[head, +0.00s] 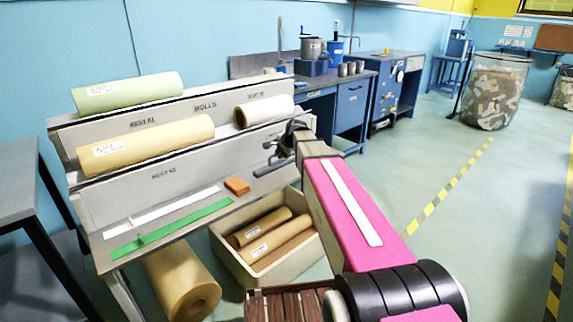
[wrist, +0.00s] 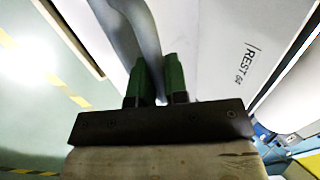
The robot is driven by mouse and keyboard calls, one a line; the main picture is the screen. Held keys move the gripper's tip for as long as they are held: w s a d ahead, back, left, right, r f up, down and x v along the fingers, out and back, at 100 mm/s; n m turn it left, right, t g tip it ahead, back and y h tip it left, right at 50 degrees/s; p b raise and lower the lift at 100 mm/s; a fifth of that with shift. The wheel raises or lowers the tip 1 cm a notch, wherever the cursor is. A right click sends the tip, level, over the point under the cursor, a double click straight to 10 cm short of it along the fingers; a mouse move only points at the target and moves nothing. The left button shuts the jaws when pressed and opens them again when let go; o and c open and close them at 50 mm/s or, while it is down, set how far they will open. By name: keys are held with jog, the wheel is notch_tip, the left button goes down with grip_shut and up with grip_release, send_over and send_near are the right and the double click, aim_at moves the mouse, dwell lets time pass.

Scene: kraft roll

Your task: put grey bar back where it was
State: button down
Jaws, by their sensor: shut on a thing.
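My gripper (head: 285,150) is at the right end of the roll rack (head: 150,192), just above the rack's front ledge. In the wrist view its green fingers (wrist: 155,72) are shut on the grey bar (wrist: 145,42), which runs away from me between them. In the head view the grey bar (head: 274,168) shows only in part, dark and small beside the gripper; my arm hides some of this area. The wrist view shows a pale rack panel marked "REST 64" (wrist: 236,65) to the right of the bar. I cannot tell whether the bar touches the rack.
The rack holds a green roll (head: 128,92), a kraft roll (head: 146,145) and a white roll (head: 264,110). On the ledge lie a white strip (head: 160,212), a green strip (head: 171,228) and an orange block (head: 237,186). A crate (head: 283,275) with rolls stands below.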

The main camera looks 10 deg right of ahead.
aim_at(289, 159)
jog(key=w+d+f, duration=0.2)
jog(key=w, duration=0.1)
jog(key=shift+d+f, duration=0.2)
jog(key=shift+d, duration=0.1)
jog(key=shift+f, duration=2)
jog(key=c, duration=1.1)
grip_release()
jog(key=shift+s, duration=0.1)
